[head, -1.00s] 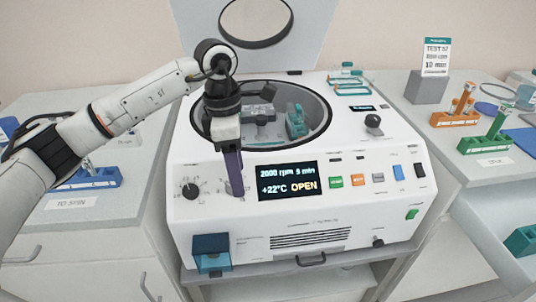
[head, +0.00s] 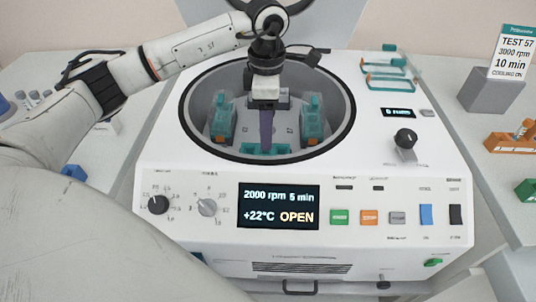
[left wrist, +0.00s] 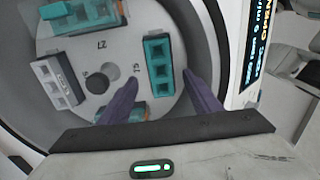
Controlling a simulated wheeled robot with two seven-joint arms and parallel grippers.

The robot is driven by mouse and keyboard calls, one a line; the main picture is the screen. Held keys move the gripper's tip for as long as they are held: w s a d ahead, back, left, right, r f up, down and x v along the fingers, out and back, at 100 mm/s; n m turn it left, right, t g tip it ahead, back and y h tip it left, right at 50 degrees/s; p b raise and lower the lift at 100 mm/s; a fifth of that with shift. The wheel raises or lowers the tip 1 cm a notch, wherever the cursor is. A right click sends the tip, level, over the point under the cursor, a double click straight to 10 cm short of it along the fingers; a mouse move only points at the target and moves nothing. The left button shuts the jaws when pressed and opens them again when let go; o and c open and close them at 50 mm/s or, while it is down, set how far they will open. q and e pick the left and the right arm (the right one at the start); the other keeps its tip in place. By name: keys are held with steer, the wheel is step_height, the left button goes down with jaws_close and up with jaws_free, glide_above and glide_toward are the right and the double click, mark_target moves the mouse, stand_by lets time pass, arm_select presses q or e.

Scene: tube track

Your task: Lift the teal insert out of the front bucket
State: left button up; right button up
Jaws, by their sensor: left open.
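The teal insert in the front bucket (head: 254,150) lies low at the front of the open centrifuge bowl, partly hidden by the bowl's rim and my finger. My left gripper (head: 265,148) points down into the bowl, its purple fingers seen edge-on over this insert. In the left wrist view the teal insert (left wrist: 158,62) is nearest the display side, with a row of holes. The two spread fingers of my left gripper (left wrist: 160,78) reach either side of its near end, with nothing held. Contact cannot be told. My right gripper is not in view.
Teal inserts stand at the bowl's left (head: 222,117) and right (head: 312,117). A pale grey insert (left wrist: 55,83) sits opposite the front one. The bowl rim (head: 186,115) surrounds the gripper. The display (head: 278,206) reads OPEN. Teal racks (head: 388,75) lie on the machine's top.

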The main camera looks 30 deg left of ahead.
arm_select(q)
steer(key=f, duration=0.3)
steer(key=f+p, duration=0.1)
steer(key=f, duration=0.2)
steer(key=shift+s+a, duration=0.2)
steer(key=shift+f, duration=0.2)
steer(key=shift+w, duration=0.1)
steer(key=c, duration=1.1)
steer(key=shift+r, duration=0.2)
step_height(320, 180, up, 10)
steer(key=shift+f+b, duration=0.1)
steer(key=shift+b, duration=0.35)
